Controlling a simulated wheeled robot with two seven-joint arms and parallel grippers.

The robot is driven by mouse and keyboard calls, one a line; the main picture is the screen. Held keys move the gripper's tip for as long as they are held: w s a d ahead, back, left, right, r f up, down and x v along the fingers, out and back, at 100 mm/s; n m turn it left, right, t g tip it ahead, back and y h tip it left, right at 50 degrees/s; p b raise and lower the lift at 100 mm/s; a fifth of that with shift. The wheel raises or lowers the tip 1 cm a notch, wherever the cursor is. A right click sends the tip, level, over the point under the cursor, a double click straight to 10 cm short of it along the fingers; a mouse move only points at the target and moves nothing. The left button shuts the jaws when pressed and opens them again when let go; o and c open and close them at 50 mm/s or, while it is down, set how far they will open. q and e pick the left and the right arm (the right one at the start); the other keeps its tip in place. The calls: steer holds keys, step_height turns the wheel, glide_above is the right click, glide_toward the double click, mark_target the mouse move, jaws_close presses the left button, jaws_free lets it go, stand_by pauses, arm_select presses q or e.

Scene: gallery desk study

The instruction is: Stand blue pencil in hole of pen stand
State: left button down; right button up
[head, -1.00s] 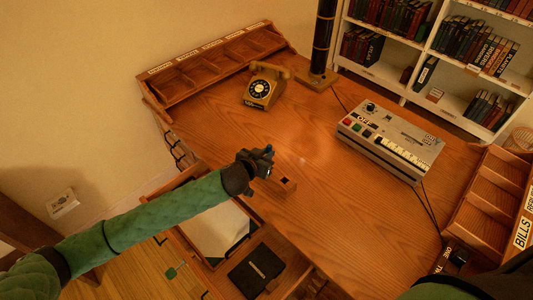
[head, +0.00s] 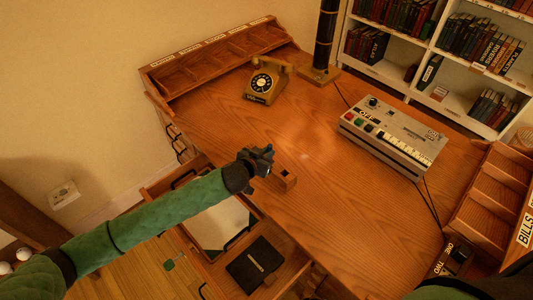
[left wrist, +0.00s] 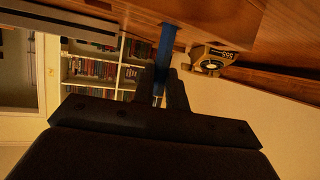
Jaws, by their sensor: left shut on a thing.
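The blue pencil (left wrist: 165,50) is held between the fingers of my left gripper in the left wrist view (left wrist: 165,90). That view is upside down, and the pencil points towards the wood at its top edge. In the head view my left gripper (head: 262,161) is just above and to the left of the pen stand (head: 286,179), a small wooden block with a dark square hole on top. The pencil cannot be made out there. I cannot tell whether its end touches the stand. My right gripper is out of view.
The desk (head: 340,215) is clear around the stand. A telephone (head: 266,82) stands behind, and a grey keyed machine (head: 390,138) to the right. An open drawer with a black book (head: 255,264) lies below my left arm. Wooden racks edge the desk.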

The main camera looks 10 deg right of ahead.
arm_select(q)
steer(key=c, duration=1.3)
jaws_free()
steer(key=shift+c, duration=0.2)
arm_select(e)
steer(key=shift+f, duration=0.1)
